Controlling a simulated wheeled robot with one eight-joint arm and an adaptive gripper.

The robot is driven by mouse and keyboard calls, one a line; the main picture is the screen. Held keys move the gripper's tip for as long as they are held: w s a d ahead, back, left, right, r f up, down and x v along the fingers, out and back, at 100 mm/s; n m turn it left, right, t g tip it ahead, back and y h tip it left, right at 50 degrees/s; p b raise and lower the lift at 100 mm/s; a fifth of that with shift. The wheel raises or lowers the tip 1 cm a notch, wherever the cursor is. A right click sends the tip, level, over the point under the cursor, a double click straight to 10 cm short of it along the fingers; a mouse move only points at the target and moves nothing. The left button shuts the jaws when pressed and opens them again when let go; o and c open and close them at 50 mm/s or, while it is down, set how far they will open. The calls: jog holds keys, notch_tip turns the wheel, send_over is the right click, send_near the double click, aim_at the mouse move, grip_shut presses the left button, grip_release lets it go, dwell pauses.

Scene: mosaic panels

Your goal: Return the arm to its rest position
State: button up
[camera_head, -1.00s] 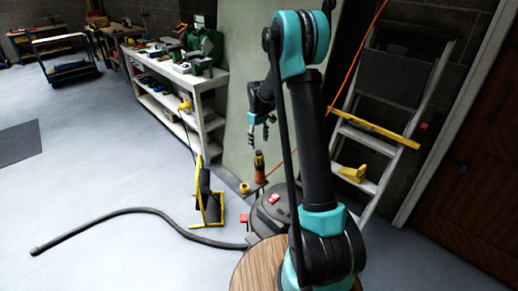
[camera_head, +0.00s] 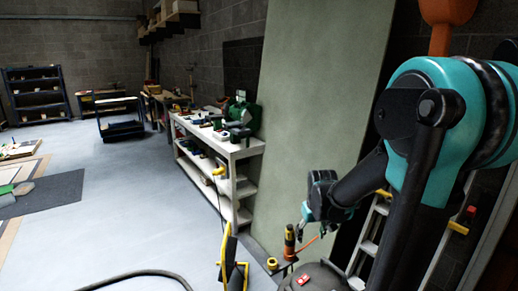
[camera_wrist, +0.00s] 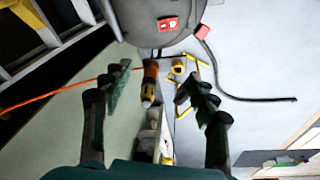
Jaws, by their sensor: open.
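My arm (camera_head: 430,130) is a teal and black jointed arm at the right of the head view, bent at a large joint close to the camera. My gripper (camera_head: 305,222) hangs at the lower middle right, beyond that joint. In the wrist view my gripper (camera_wrist: 155,80) has its two dark fingers spread wide apart with nothing held between them. An orange and black power tool (camera_wrist: 150,85) shows between the fingers, beyond them. In the head view the power tool (camera_head: 290,242) stands just below and left of the gripper; whether they touch is hard to tell.
A dark round vacuum (camera_head: 318,278) is at the bottom, with its hose (camera_head: 150,274) on the floor. A pale panel (camera_head: 315,110) stands behind my gripper. A ladder (camera_head: 368,243) is at the right, a white shelf (camera_head: 240,150) at centre. The left floor is mostly open.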

jog(key=s+f+m, duration=0.1)
jog(key=s, duration=0.6)
jog(key=s+d+f+m+t, duration=0.1)
jog(key=s+f, duration=0.1)
jog(key=s, duration=0.4)
jog(key=shift+s+f, duration=0.25)
jog(key=shift+s, duration=0.1)
dwell(1.0)
